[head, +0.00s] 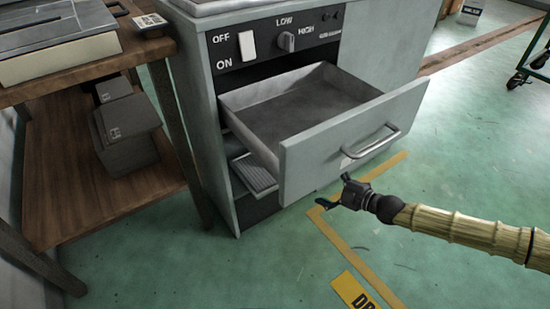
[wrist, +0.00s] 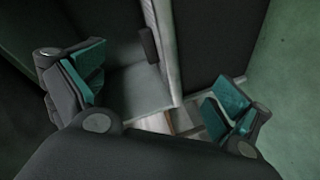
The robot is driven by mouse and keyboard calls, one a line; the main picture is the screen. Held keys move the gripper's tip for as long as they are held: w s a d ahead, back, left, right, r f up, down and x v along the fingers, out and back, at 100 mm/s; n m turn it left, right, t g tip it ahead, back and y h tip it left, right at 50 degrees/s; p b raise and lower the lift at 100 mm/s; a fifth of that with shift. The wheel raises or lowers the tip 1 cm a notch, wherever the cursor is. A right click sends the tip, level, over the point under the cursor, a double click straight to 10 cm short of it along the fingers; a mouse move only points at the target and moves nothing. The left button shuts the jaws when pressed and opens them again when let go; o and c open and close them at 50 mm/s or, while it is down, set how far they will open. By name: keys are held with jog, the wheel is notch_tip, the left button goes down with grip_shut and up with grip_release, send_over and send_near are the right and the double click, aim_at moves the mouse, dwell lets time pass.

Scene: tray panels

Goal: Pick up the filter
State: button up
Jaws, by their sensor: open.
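A grey ribbed flat piece (head: 254,172), which looks like the filter, sits in the lower opening of the grey cabinet, below the pulled-out drawer. Its front end sticks out and its back is in shadow. My gripper (head: 334,193) is in front of the drawer, to the right of this piece and apart from it. In the wrist view my gripper (wrist: 158,92) shows its two teal-padded fingers spread wide with nothing held between them. I cannot make out the filter for certain in the wrist view.
The drawer (head: 300,105) is open and empty, with a metal handle (head: 370,142) on its front. The green floor (head: 250,265) in front is clear, with yellow tape (head: 350,255).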

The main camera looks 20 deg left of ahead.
jog(key=a+m+t+p, duration=0.1)
jog(key=a+m, duration=0.3)
jog(key=m, duration=0.1)
jog(key=w+a+m+t+p, duration=0.1)
jog(key=a+m+t, duration=0.1)
jog(key=a+m, duration=0.2)
jog(key=a+m+t+p, duration=0.1)
jog(key=a+m, duration=0.3)
jog(key=m, duration=0.1)
jog(key=shift+w+r+m+t+h, duration=0.1)
jog(key=shift+w+m+t+h, duration=0.05)
jog(key=shift+m+t+h, duration=0.2)
jog(key=b+x, duration=0.3)
jog(key=x, duration=0.7)
jog(key=shift+r, duration=0.1)
jog(key=c, duration=1.1)
